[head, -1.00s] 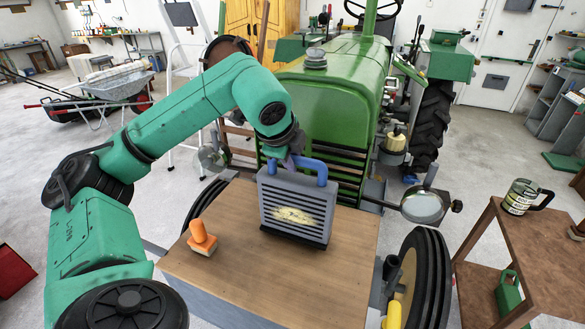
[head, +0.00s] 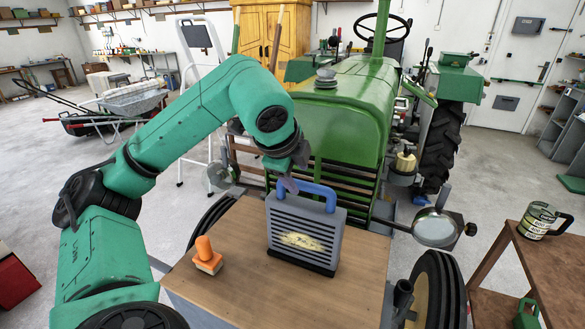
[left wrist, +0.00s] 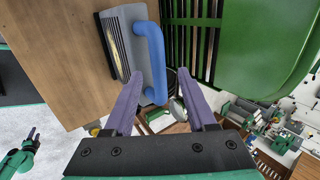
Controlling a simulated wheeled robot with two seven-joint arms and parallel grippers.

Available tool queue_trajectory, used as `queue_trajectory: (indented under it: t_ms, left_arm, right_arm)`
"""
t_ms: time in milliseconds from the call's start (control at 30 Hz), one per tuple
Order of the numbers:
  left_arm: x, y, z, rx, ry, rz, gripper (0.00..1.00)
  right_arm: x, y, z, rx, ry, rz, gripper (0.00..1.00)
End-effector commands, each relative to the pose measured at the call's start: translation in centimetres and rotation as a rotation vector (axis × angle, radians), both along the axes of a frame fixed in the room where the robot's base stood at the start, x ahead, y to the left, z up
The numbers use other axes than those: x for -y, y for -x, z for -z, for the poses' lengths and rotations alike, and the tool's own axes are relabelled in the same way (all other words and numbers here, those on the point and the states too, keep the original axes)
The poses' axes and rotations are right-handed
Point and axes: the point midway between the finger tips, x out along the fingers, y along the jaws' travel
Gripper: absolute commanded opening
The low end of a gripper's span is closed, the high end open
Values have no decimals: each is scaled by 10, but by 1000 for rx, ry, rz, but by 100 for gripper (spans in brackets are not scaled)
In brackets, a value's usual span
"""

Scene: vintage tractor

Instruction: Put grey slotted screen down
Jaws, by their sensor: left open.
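The grey slotted screen (head: 304,232) stands upright on the wooden table top (head: 235,275), in front of the tractor's grille. It has dark slots, a yellowish patch on its face and a blue handle (head: 313,190) on top. In the left wrist view the screen (left wrist: 128,45) and its blue handle (left wrist: 151,60) lie just ahead of my fingers. My left gripper (head: 292,186) is at the handle's left end in the head view. The left wrist view shows its two purple fingers (left wrist: 166,98) apart with nothing held between them. My right gripper is not in view.
An orange-handled block (head: 207,257) sits on the table left of the screen. The green tractor (head: 345,105) is right behind the table. A round lamp or mirror (head: 434,228) sticks out at right. A brown side table (head: 520,262) holds a mug (head: 538,220).

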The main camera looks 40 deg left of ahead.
Motion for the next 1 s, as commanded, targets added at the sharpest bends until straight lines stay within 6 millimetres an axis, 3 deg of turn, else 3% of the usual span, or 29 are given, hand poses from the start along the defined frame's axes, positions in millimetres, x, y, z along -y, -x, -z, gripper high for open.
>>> queue_trajectory:
  t_ms: [100,233,867,1000]
  left_arm:
    - [7,16,-29,6,1,4,57]
    - [11,29,-50,4,1,4,57]
    - [12,34,-55,-1,0,1,57]
    - [12,34,-77,0,0,0,57]
  right_arm:
    - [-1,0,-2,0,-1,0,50]
    - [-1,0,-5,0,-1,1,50]
    - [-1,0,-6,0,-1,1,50]
    - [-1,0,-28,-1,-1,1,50]
